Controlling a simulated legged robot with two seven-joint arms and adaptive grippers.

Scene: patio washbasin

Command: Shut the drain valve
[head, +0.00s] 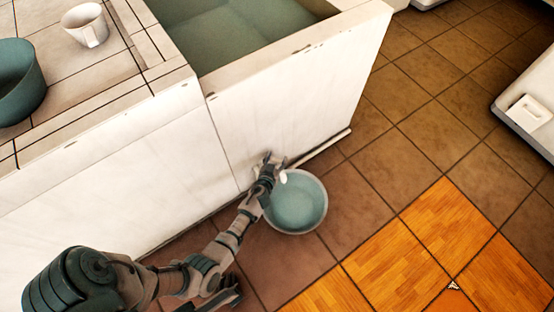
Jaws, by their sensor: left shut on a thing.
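The drain valve (283,177) is a small whitish fitting low on the front of the white basin wall, just above the floor. My left gripper (270,165) reaches it from the lower left and is shut on it. The fingers and wrist cover most of the valve, so its handle and how far it is turned are hidden. A round bowl (297,206) with a blue-green inside stands on the floor beneath the valve, partly behind my left wrist. My right gripper cannot be made out in this view.
The white washbasin (290,115) holds greenish water (235,35). A white cup (86,25) and a teal pot (18,85) stand on its tiled top at the left. A pale pipe (325,147) runs along the wall's foot.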

